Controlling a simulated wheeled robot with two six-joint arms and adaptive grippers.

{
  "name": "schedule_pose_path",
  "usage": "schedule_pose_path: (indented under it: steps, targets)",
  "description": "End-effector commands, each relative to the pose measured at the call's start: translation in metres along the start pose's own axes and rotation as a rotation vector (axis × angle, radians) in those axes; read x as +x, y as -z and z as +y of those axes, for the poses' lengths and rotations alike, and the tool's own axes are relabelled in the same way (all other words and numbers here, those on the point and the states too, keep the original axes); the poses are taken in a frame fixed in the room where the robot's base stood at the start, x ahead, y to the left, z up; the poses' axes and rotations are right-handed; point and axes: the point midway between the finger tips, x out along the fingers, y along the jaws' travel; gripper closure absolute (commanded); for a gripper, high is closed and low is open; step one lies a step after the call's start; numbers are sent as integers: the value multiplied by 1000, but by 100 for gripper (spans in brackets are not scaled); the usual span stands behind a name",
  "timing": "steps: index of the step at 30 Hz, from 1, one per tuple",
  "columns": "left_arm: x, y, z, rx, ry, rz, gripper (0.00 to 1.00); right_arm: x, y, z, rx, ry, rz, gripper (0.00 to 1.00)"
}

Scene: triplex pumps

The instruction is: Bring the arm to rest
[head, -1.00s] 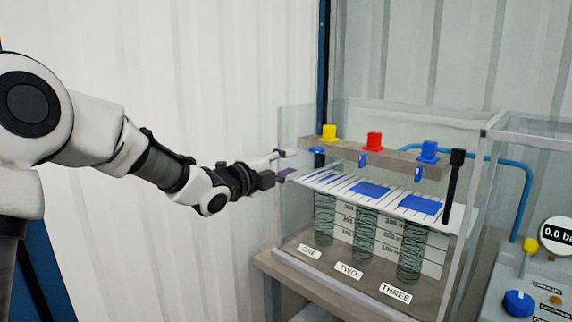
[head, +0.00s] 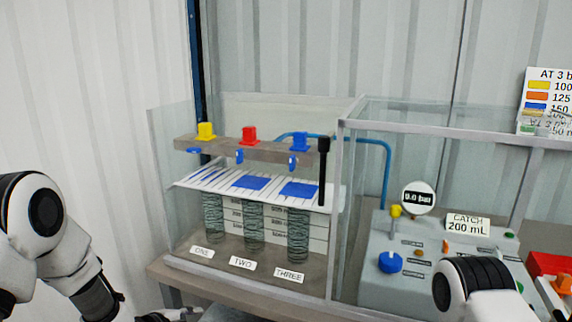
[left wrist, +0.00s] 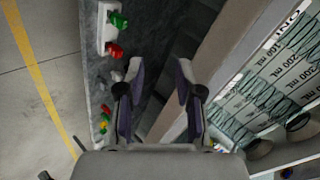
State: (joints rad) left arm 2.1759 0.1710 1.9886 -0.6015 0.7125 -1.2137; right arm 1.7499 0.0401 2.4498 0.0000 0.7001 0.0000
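My left arm (head: 60,250) is at the lower left of the head view, with its forearm bent down. Part of my left gripper (head: 175,314) shows at the bottom edge, below and in front of the glass case. In the left wrist view my left gripper (left wrist: 159,78) is open, with its two fingers apart and nothing between them. A link of my right arm (head: 480,283) is at the lower right, in front of the control panel. My right gripper is not in view.
The glass case (head: 338,215) holds three coil-filled cylinders under yellow (head: 206,131), red (head: 249,135) and blue (head: 299,142) knobs. Right of it stands the grey control panel (head: 370,270) with a gauge (head: 418,198) and a blue dial (head: 390,262). A red bin (head: 550,265) is at the far right.

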Motion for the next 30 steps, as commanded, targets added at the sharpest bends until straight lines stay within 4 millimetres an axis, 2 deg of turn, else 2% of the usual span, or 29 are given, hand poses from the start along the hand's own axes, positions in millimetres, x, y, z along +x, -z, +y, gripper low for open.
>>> schedule_pose_path:
  steps: [1,2,3,5,6,8,9,11,12,13,15,18,21,30]
  targets:
    - [1,1,48,-81,-91,-19,65,-6,0,0,0,0,0,100]
    - [0,1,76,-137,-142,-35,65,-8,0,0,0,0,0,100]
    - [-4,2,112,-217,-209,-63,65,-10,0,0,0,0,0,100]
    - [-15,4,166,-345,-306,-117,65,-13,0,0,0,0,0,100]
    - [-26,6,202,-438,-370,-163,65,-15,0,0,0,0,0,100]
    - [-48,10,252,-588,-460,-251,65,-18,0,0,0,0,0,100]
    - [-67,12,284,-696,-515,-326,65,-19,0,0,0,0,0,100]
    - [-101,17,326,-875,-579,-464,65,-22,0,0,0,0,0,100]
    - [-125,19,347,-1007,-598,-577,65,-22,0,0,0,0,0,100]
    - [-143,19,357,-1124,-587,-673,65,-22,0,0,0,0,0,100]
    - [-166,15,364,-1350,-510,-842,65,-20,0,0,0,0,0,100]
    - [-169,11,365,-1529,-416,-938,65,-20,0,0,0,0,0,100]
    - [-168,11,364,-1584,-392,-956,65,-20,0,0,0,0,0,100]
    - [-168,11,364,-1585,-391,-952,65,-20,0,0,0,0,0,100]
